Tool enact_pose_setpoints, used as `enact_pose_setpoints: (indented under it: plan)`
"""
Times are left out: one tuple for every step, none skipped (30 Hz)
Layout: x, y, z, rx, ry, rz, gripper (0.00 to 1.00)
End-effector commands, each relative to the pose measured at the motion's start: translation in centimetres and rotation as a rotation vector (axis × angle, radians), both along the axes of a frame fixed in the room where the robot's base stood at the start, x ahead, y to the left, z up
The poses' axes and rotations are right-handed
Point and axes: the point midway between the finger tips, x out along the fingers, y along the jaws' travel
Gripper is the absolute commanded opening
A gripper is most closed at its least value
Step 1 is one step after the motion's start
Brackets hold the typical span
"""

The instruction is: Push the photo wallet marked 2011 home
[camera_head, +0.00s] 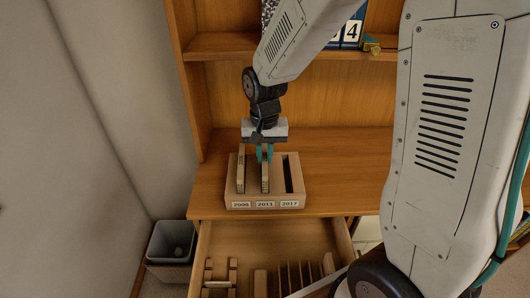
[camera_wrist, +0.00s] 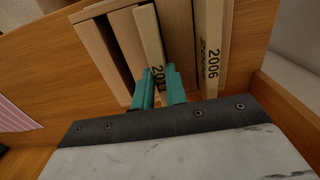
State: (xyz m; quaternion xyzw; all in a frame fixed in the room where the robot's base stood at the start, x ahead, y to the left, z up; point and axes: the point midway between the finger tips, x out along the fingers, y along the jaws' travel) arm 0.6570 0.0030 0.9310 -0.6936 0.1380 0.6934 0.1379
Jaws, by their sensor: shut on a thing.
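The photo wallet marked 2011 (camera_head: 265,179) is a thin cream slab standing upright in the middle slot of a wooden holder (camera_head: 238,204). In the wrist view the wallet (camera_wrist: 149,35) shows its number on the edge facing me. My gripper (camera_head: 264,152) comes down from above, and its teal fingers (camera_wrist: 160,82) are shut on this wallet's near end. The fingers cover part of the number. How deep the wallet sits in its slot is hard to tell.
The wallet marked 2006 (camera_head: 241,172) stands close by in the left slot. The slot labelled 2017 is empty and dark. The holder stands on a wooden shelf top (camera_head: 345,165). Below, an open drawer (camera_head: 233,240) holds wooden racks. A grey bin (camera_head: 172,243) stands at left.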

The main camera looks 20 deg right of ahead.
Motion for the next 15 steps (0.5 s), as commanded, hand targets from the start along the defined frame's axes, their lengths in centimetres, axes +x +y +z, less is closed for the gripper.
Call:
enact_pose_setpoints:
  plan:
    - [0.00,0.00,-0.08,0.000,0.000,0.000,0.00]
    - [-0.01,0.00,-0.13,0.000,0.000,0.000,0.00]
    - [-0.01,0.00,-0.19,0.000,0.000,0.000,0.00]
    - [-0.01,0.00,-0.24,0.000,0.000,0.000,0.00]
    - [-0.01,0.00,-0.29,0.000,0.000,0.000,0.00]
    - [-0.01,0.00,-0.35,0.000,0.000,0.000,0.00]
    - [-0.01,0.00,-0.40,0.000,0.000,0.000,0.00]
    - [-0.01,0.00,-0.44,0.000,0.000,0.000,0.00]
    - [-0.01,0.00,-0.50,0.000,0.000,0.000,0.00]
    - [-0.01,0.00,-0.55,0.000,0.000,0.000,0.00]
    - [0.00,0.00,-0.60,0.000,0.000,0.000,0.00]
    - [-0.01,0.00,-0.66,0.000,0.000,0.000,0.00]
    - [-0.01,0.00,-0.71,0.000,0.000,0.000,0.00]
    - [-0.01,-0.01,-0.76,0.000,0.000,0.000,0.00]
    - [-0.01,-0.01,-0.82,0.000,0.000,0.000,0.00]
